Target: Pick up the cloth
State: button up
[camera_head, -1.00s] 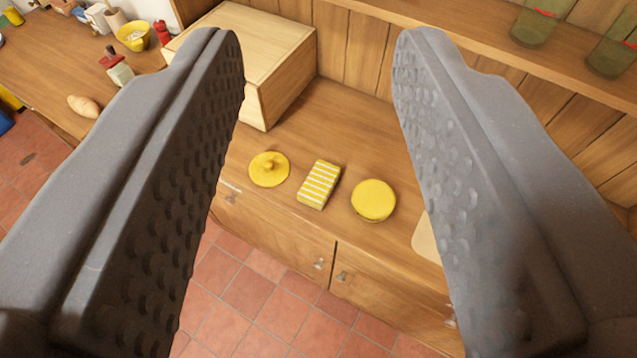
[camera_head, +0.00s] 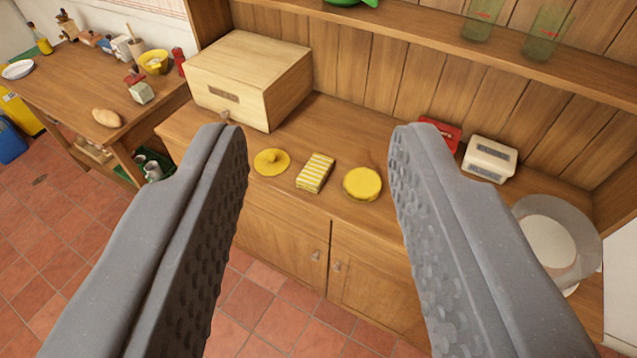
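The cloth (camera_head: 315,173) is a small folded piece with yellow and white stripes. It lies flat on the wooden counter (camera_head: 345,146) of a cabinet, near its front edge. A yellow lid with a knob (camera_head: 271,162) lies to its left, and a round yellow object (camera_head: 362,184) lies to its right. My gripper (camera_head: 308,140) is open and empty. Its two grey fingers frame the cloth in the picture, and nothing is between them. The gripper appears to be above and in front of the counter, apart from the cloth.
A wooden box (camera_head: 250,80) stands at the counter's back left. A red item (camera_head: 440,134), a cream appliance (camera_head: 489,158) and a clear dish (camera_head: 556,242) are at the right. A shelf (camera_head: 430,50) with green glasses runs above. A side table (camera_head: 100,90) stands at left.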

aim_at(313, 177)
jog(key=z, duration=0.3)
jog(key=i, duration=1.25)
